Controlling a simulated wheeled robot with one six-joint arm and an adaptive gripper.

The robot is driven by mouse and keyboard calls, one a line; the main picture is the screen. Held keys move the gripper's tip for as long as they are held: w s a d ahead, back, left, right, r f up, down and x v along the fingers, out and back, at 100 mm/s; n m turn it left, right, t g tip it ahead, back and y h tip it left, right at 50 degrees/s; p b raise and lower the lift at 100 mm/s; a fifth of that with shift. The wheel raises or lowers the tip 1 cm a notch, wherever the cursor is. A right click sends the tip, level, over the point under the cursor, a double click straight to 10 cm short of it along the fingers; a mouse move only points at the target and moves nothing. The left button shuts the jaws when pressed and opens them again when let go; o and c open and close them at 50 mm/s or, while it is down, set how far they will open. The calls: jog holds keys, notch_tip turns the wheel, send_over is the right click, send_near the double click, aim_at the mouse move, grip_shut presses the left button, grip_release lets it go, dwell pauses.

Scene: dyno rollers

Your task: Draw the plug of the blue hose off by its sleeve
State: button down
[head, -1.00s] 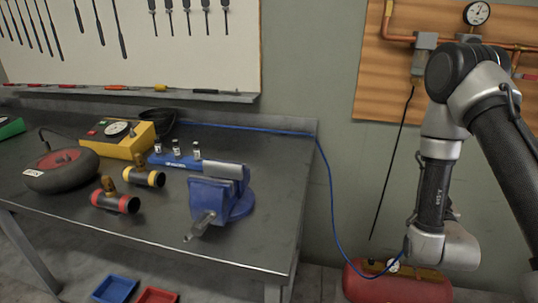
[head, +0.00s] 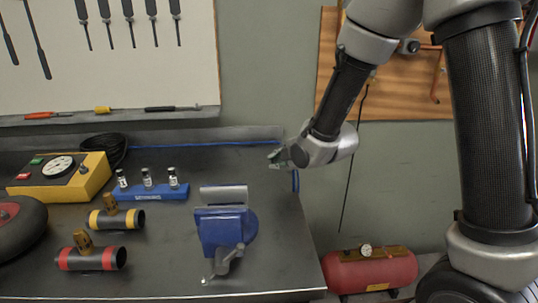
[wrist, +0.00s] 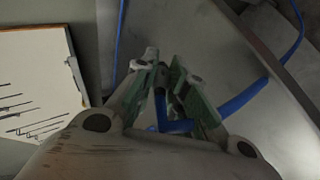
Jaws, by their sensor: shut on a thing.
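My gripper (head: 277,158) is raised over the right end of the bench, clear of the red air tank (head: 370,270). In the wrist view my gripper (wrist: 168,82) is shut on the plug (wrist: 178,90), a dark and grey piece partly hidden between the green-padded fingers. The blue hose (wrist: 245,96) bends away from below it to the right. In the head view the blue hose (head: 210,145) runs along the back of the bench, and a short length hangs near my gripper. No hose shows at the tank.
A blue vise (head: 226,228) stands at the bench's right front. A blue rack with small bottles (head: 150,191), a yellow gauge box (head: 62,176) and two pipe pieces (head: 117,218) stand left of it. The wooden wall panel (head: 385,95) is behind my arm.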

jog(key=shift+w+a+n, duration=0.1)
jog(key=shift+a+n, duration=0.3)
send_over(265, 175)
notch_tip(265, 175, down, 3)
jog(key=shift+w+r, duration=0.15)
jog(key=shift+f, duration=1)
jog(key=c, duration=1.4)
grip_release()
jog(key=shift+o, duration=0.2)
